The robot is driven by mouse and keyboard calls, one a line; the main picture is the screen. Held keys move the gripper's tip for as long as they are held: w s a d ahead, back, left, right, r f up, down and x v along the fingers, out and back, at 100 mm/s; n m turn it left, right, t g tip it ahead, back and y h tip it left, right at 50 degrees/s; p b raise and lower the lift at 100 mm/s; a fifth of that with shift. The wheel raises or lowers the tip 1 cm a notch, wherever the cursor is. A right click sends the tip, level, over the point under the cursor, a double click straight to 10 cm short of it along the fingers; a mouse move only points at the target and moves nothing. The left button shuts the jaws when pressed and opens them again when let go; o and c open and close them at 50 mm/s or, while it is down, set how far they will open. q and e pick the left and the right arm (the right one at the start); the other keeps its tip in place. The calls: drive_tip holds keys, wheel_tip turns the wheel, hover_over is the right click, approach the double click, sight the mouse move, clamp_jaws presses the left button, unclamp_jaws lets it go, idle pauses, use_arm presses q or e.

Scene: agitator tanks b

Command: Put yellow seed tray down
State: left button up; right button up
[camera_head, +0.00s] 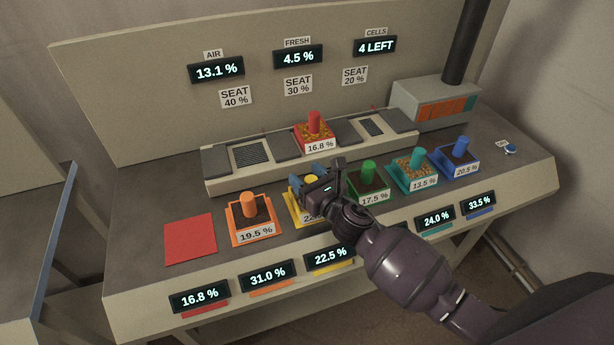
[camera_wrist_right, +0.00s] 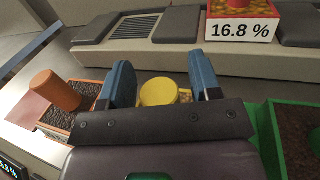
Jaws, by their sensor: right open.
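The yellow seed tray (camera_head: 298,209) stands on the bench in the front row, between the orange tray (camera_head: 254,222) and the green tray (camera_head: 370,183). My right gripper covers part of it and of its label. Its round yellow knob (camera_wrist_right: 158,92) shows between my blue fingers in the right wrist view. My right gripper (camera_head: 317,184) is open over the yellow tray, with gaps visible between the knob and both fingers. My left gripper is not in view.
The red tray (camera_head: 314,132) sits on the raised seat bar (camera_head: 225,178) behind. A bare red mat (camera_head: 190,239) lies at left. The teal tray (camera_head: 417,168) and blue tray (camera_head: 460,158) stand at right, with a blue button (camera_head: 510,149) beyond.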

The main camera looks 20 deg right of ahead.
drive_tip(key=v, duration=1.2)
drive_tip(key=f+m, duration=0.1)
drive_tip(key=m, duration=0.2)
drive_tip(key=s+d+f+m+h, duration=0.1)
drive_tip(key=m, duration=0.2)
drive_tip(key=s+d+f+m+h, duration=0.1)
drive_tip(key=m, duration=0.2)
drive_tip(key=shift+s+d+f+g, duration=0.15)
drive_tip(key=shift+s+f+g, duration=0.05)
drive_tip(key=shift+f+g, duration=0.1)
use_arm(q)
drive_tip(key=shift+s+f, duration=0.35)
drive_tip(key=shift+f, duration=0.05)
use_arm(e)
drive_tip(key=s+d+f+m+g+h, duration=0.1)
drive_tip(key=s+f+m, duration=0.4)
drive_tip(key=m, duration=0.9)
drive_tip(key=s+d+f+m+g+h, duration=0.2)
drive_tip(key=s+f+m, duration=0.4)
drive_tip(key=m, duration=0.9)
drive_tip(key=shift+s+d+m+g, duration=0.3)
drive_tip(key=shift+s+d+g, duration=0.65)
drive_tip(key=shift+g, duration=0.15)
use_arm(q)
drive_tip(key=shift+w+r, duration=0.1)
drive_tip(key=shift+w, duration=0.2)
use_arm(e)
drive_tip(key=shift+f, duration=0.1)
